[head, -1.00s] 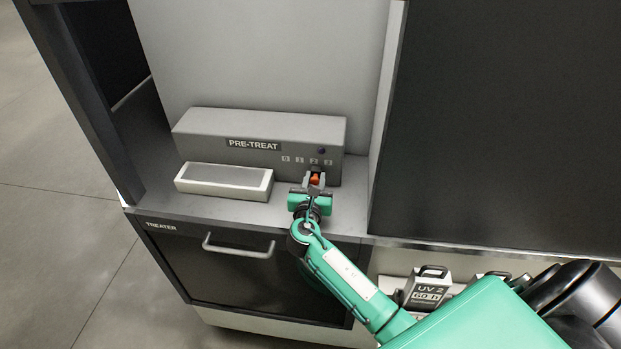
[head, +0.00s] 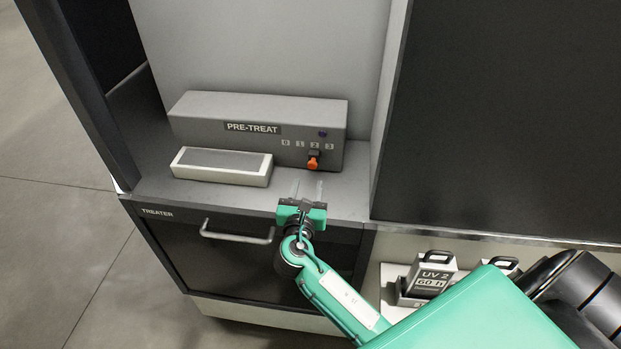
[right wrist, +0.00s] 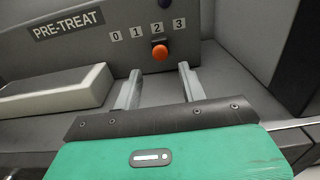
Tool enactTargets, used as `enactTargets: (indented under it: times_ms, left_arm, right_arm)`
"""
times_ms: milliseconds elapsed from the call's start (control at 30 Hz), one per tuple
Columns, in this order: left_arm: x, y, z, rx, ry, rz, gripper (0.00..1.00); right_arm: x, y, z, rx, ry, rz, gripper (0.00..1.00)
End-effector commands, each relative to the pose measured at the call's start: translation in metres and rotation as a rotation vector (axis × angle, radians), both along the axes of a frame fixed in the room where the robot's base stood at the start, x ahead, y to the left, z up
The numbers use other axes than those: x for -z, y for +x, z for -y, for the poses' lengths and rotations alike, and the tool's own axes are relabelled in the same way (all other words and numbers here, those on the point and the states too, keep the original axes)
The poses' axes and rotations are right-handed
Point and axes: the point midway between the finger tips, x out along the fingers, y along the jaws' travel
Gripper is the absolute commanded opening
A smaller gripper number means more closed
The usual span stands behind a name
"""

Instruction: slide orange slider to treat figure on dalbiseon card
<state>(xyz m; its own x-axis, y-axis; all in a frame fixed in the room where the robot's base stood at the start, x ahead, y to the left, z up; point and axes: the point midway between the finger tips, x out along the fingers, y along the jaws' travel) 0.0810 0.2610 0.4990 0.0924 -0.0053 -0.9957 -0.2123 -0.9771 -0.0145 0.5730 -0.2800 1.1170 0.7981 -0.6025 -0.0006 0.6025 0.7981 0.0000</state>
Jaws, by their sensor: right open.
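The orange slider (head: 313,162) is on the front of the grey PRE-TREAT box (head: 220,110), under the row of figures 0 to 3. In the head view it sits below the 2. In the right wrist view the slider's orange knob (right wrist: 160,53) also shows below the 2. My right gripper (head: 308,188) is open and empty, in front of the box and apart from the slider. Its two fingers show in the right wrist view (right wrist: 158,84), with the knob beyond them. No dalbiseon card shows. My left gripper is out of view.
A low pad with a pale rim (head: 181,170) lies left of the gripper, before the box. A TREATER drawer with a handle (head: 236,238) is below the shelf. A UV 2 60 h block (head: 432,272) stands at the lower right.

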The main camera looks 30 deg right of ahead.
Motion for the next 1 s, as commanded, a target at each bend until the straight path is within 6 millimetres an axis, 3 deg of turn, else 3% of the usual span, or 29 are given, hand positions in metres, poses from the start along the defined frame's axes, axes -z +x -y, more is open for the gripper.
enactTargets:
  times_ms: [100,300,1000]
  left_arm:
    - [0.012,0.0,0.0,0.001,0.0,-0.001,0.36]
    - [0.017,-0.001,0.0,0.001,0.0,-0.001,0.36]
    - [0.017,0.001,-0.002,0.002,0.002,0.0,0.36]
  right_arm:
    - [0.004,-0.019,-0.015,-0.001,0.003,0.0,0.42]
    - [0.001,-0.035,-0.028,-0.001,0.001,0.001,0.42]
    - [0.0,-0.038,-0.03,0.0,0.0,0.0,0.42]
